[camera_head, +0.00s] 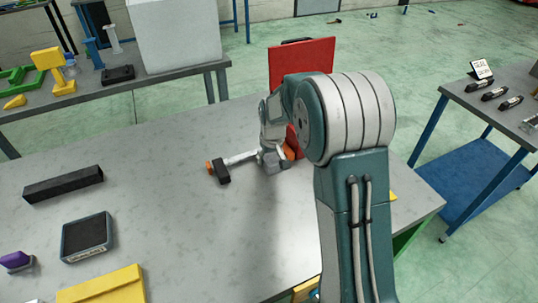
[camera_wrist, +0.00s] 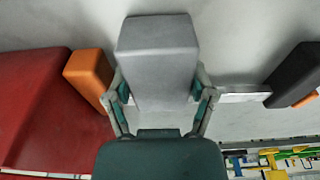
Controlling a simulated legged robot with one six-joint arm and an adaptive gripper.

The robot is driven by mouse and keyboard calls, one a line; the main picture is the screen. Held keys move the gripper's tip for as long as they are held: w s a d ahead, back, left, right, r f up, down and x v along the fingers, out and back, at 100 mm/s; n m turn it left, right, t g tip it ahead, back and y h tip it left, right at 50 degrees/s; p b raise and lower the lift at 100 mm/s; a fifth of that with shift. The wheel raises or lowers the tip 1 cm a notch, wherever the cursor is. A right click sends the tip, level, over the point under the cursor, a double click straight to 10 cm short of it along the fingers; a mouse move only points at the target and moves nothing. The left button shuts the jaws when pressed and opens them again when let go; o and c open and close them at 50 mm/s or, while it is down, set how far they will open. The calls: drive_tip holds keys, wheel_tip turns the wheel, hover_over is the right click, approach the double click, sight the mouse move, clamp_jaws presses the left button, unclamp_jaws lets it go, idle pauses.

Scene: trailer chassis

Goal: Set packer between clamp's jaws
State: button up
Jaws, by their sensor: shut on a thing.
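My gripper (camera_wrist: 160,92) is shut on a grey block, the packer (camera_wrist: 157,48), with one finger on each side; in the head view my gripper (camera_head: 272,157) is low over the table, partly hidden by my arm. The clamp has a pale bar (camera_head: 241,158), a dark jaw (camera_head: 221,172) with an orange tip, and an orange block (camera_head: 288,152) at its other end. In the wrist view the packer lies between the orange block (camera_wrist: 88,76) and the dark jaw (camera_wrist: 293,74), nearer the orange one. I cannot tell whether it touches the bar or the table.
A red panel (camera_head: 302,62) stands behind my gripper. On the table's left are a black bar (camera_head: 64,184), a dark square box (camera_head: 87,237), a purple-topped thing (camera_head: 17,261) and a yellow block (camera_head: 103,287). The table's middle is clear.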

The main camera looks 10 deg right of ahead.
sight(272, 160)
drive_tip(key=shift+d, duration=0.1)
drive_tip(key=o, duration=1.3)
drive_tip(key=shift+c, duration=0.2)
drive_tip(key=s+r+t, duration=0.1)
drive_tip(key=s+r, duration=0.3)
drive_tip(key=r, duration=0.5)
drive_tip(key=s+r, duration=0.5)
drive_tip(key=r, duration=0.4)
drive_tip(key=s+r+m+t, duration=0.1)
drive_tip(key=s+m+t, duration=0.1)
drive_tip(key=s, duration=2)
drive_tip(key=shift+r+t, duration=0.15)
drive_tip(key=shift+t, duration=0.25)
